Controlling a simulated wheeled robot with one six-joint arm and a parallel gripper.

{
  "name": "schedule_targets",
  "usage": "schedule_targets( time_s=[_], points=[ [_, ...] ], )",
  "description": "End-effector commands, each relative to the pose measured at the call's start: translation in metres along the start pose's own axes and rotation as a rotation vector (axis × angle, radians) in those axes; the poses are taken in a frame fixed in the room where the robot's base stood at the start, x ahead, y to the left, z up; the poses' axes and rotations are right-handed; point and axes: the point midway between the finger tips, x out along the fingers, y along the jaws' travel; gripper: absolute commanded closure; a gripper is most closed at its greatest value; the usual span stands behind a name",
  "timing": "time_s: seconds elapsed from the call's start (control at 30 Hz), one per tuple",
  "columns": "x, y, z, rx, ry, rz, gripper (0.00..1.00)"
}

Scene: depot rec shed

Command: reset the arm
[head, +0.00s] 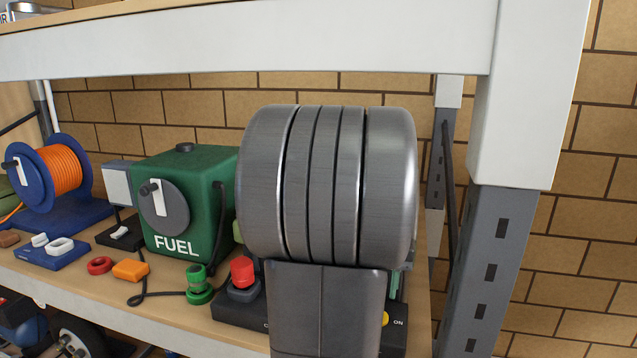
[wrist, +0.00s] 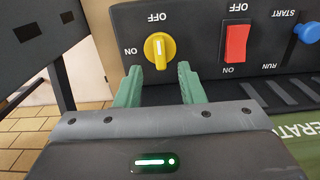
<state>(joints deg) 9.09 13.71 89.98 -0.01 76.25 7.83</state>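My gripper (wrist: 160,84) shows in the wrist view with its two green fingers apart and nothing held between them. A yellow knob (wrist: 160,50) with a white mark is on a black panel (wrist: 200,40) just beyond the fingertips. I cannot tell whether the fingers touch it. The mark runs up and down in the picture.
The panel also has a red switch (wrist: 236,43) and a blue lever (wrist: 307,32). A green fuel box (head: 185,215), a red button (head: 242,270), an orange cable reel (head: 55,172) and small parts crowd the shelf. A grey post (head: 495,265) stands at right; a white beam (head: 250,40) crosses above.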

Motion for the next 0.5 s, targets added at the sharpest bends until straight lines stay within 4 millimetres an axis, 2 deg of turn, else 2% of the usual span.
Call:
schedule_targets(
  time_s=[0.03,0.4,0.5],
  points=[
    [-0.012,0.0,-0.001,0.0,0.005,-0.001,0.65],
    [-0.086,0.0,0.0,0.001,0.004,0.0,0.65],
    [-0.062,0.0,0.001,0.001,-0.006,0.001,0.65]
  ],
)
